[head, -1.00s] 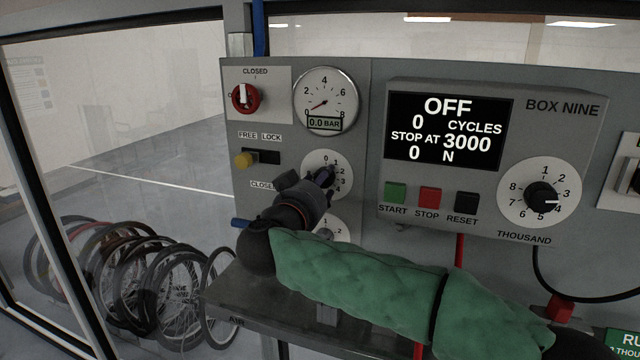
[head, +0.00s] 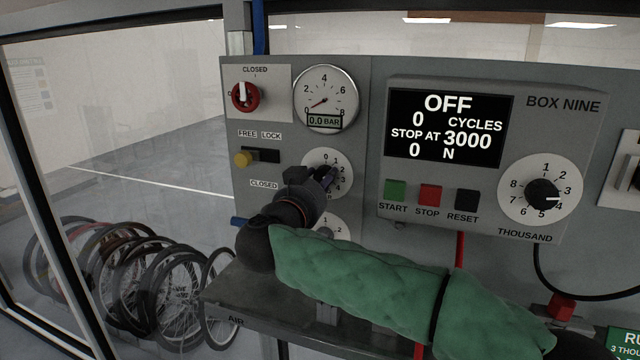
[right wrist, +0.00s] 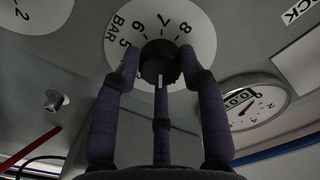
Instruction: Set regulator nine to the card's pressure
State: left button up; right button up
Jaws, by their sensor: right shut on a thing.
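My right gripper (head: 324,180) is shut on the black regulator knob (right wrist: 158,68) on the upper round white dial (head: 318,158). In the right wrist view its fingers (right wrist: 160,62) sit on both sides of the knob. The dial there shows BAR and 5 to 8. The knob's white mark points down in that view, away from those numbers. The gauge (head: 325,98) above reads 0.0 BAR, needle at the low end. A green card (head: 624,342) is cut off at the lower right, and no pressure is readable on it. My left gripper is not in view.
A red knob (head: 244,97) under a CLOSED label and a yellow-ended lever (head: 243,159) at FREE are left of the dials. Another dial (head: 331,228) is close below, partly hidden by my arm. Box Nine (head: 494,110) shows OFF. A shelf (head: 250,300) lies below.

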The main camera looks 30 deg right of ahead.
jog(key=shift+w+a+f+m+b, duration=0.15)
jog(key=shift+f+m+b, duration=0.15)
jog(key=shift+m, duration=0.7)
jog(key=o, duration=1.1)
jog(key=shift+o, duration=0.2)
jog(key=shift+w, duration=0.1)
jog(key=shift+r, duration=0.15)
jog(key=shift+s, duration=0.3)
jog(key=v, duration=1.1)
jog(key=shift+a, duration=0.3)
jog(key=shift+s, duration=0.1)
